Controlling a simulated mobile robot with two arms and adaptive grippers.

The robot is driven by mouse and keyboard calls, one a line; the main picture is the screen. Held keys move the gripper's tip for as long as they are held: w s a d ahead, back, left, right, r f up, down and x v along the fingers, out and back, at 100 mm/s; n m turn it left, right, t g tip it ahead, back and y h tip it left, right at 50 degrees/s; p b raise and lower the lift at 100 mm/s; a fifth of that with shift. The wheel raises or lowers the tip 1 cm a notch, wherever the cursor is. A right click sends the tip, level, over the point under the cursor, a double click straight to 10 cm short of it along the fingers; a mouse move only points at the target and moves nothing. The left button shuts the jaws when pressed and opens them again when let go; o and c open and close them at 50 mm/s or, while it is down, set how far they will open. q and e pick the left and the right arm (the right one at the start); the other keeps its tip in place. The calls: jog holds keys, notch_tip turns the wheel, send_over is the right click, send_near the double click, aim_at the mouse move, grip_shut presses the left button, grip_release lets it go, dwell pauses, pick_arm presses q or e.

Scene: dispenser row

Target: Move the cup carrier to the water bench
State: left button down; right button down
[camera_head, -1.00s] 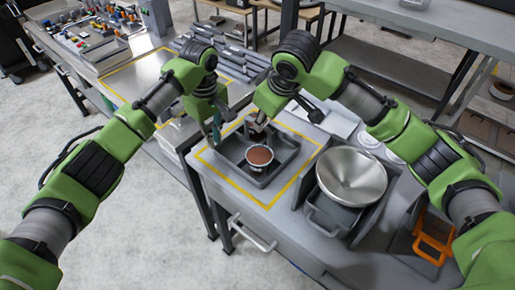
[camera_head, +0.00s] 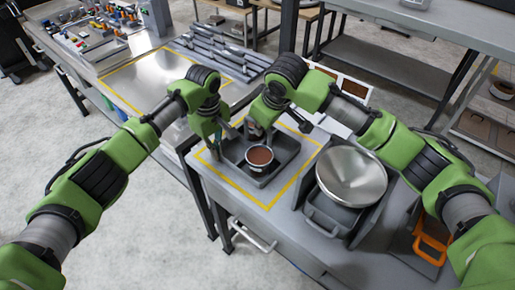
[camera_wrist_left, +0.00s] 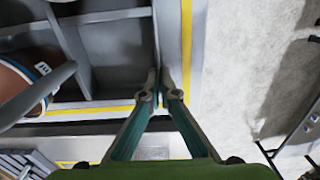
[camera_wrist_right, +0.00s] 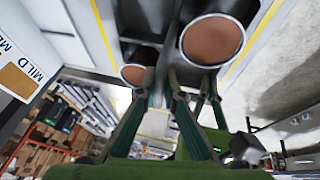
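The cup carrier (camera_head: 231,168) is a dark grey divided tray on the grey bench, inside a yellow outline. A metal cup (camera_head: 259,159) with brown contents sits in it. The right wrist view shows this cup and a second brown-filled cup (camera_wrist_right: 133,75). My left gripper (camera_head: 215,150) is at the carrier's left side; in the left wrist view its fingertips (camera_wrist_left: 159,78) are close together on the carrier's wall. My right gripper (camera_head: 268,128) is at the carrier's far side. In the right wrist view its fingers (camera_wrist_right: 160,78) are near the carrier wall; their closure is unclear.
A metal bowl (camera_head: 351,176) stands in a grey holder right of the carrier. An orange-handled bin (camera_head: 432,246) is further right. Another bench at the back left has a clear yellow-outlined area (camera_head: 140,80), with grey bars (camera_head: 220,50) beside it. A drawer handle (camera_head: 253,235) sticks out in front.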

pick_arm(q)
jog(key=shift+r, duration=0.15)
pick_arm(e)
jog(key=shift+w+r, duration=0.1)
jog(key=shift+r, duration=0.1)
